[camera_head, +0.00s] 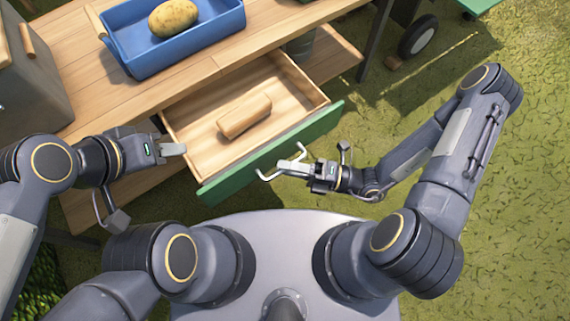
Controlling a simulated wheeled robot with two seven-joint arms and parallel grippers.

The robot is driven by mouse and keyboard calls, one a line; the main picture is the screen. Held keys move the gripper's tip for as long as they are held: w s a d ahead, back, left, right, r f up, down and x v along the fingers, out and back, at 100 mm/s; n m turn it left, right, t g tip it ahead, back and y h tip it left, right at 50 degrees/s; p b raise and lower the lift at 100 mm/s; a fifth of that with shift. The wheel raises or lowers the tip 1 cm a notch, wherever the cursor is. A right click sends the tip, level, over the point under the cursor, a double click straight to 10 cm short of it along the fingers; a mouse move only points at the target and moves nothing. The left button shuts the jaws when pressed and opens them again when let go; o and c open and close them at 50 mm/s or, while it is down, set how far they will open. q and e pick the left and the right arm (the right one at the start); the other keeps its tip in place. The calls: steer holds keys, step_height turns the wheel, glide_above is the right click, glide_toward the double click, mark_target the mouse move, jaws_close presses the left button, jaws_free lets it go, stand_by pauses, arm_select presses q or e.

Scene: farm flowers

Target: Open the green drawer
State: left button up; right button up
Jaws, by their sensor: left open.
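The green drawer (322,128) is pulled well out from under the wooden table, and its light wood inside shows. A pale metal handle (265,178) sticks out from its green front. My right gripper (284,166) is at the middle of this handle, its fingers over the bar and appearing shut on it. My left gripper (180,149) is open at the left side of the drawer, close to its side wall, with nothing between its fingers.
A wooden block (244,117) lies in the drawer. On the table (120,100) a blue tray (200,49) holds a potato (173,17). A grey box (30,90) stands at the left. A wheel (418,36) stands at the upper right. Grass on the right is open.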

steer(key=r+v, duration=0.1)
steer(key=v, duration=0.5)
steer(key=shift+d+f+p, duration=0.4)
steer(key=shift+f, duration=0.15)
steer(key=shift+s, duration=0.15)
